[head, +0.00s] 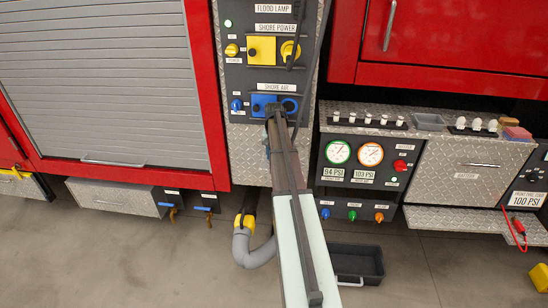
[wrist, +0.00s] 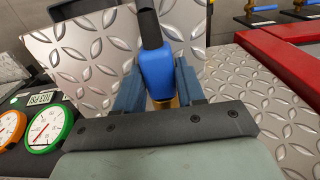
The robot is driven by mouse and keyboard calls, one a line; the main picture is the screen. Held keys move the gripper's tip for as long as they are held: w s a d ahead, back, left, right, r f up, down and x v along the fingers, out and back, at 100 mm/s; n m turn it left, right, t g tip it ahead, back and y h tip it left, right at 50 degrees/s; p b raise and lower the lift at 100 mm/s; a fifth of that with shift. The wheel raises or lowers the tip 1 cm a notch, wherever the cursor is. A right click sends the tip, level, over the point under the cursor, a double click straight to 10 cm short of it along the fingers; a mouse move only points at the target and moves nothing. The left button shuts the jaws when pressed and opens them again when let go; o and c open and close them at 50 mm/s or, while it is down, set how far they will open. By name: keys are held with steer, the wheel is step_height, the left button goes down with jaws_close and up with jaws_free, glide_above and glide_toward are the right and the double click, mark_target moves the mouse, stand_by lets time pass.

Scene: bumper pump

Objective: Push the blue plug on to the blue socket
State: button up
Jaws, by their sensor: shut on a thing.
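The blue plug (wrist: 157,72) is in the wrist view, held between the two blue-grey fingers of my gripper (wrist: 159,85). A black hose leaves its upper end, and a bit of brass colour shows at its lower end. In the head view my arm covers the plug and most of my gripper; only a small bluish part of the gripper (head: 267,146) shows at the arm's left edge, below the SHORE AIR panel. The blue socket (head: 289,104) is a round blue ring on that panel, just right of the arm's far end. It is not visible in the wrist view.
A blue square piece (head: 262,100) is left of the socket, partly behind my arm. A yellow SHORE POWER socket (head: 290,50) with a black cable is above. Gauges (head: 370,154) stand to the right, near the arm. A grey hose (head: 245,246) hangs below. Diamond plate surrounds the panel.

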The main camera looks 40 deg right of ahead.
steer(key=shift+c, duration=0.5)
steer(key=shift+r, duration=3.05)
